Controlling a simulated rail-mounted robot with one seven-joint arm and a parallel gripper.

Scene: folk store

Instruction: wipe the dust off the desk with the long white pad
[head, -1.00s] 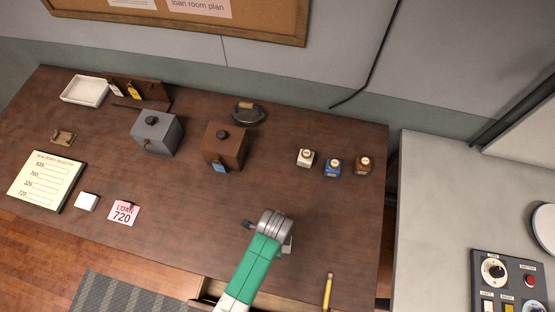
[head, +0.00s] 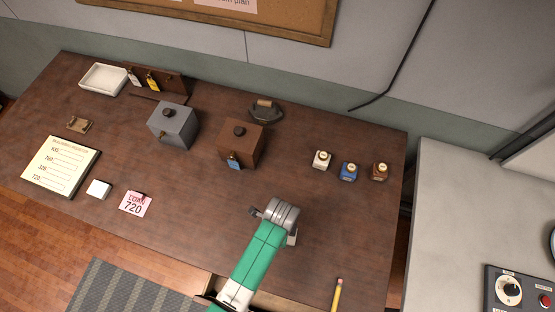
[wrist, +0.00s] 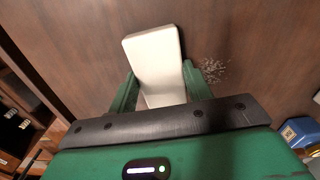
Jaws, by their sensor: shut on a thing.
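The long white pad (wrist: 155,62) is between the two green fingers of my gripper (wrist: 160,88) in the wrist view. My gripper is shut on it, and its far end sticks out past the fingertips. A patch of pale dust (wrist: 212,70) lies on the brown desk (wrist: 75,40) just right of the pad and the right finger. In the head view my gripper (head: 288,236) is over the desk's front right part, with the arm hiding most of the pad. I cannot tell whether the pad touches the desk.
White (head: 321,160), blue (head: 348,171) and brown (head: 380,172) bottles stand at right. A pencil (head: 337,294) lies near the front. A pink card (head: 134,204) lies at left.

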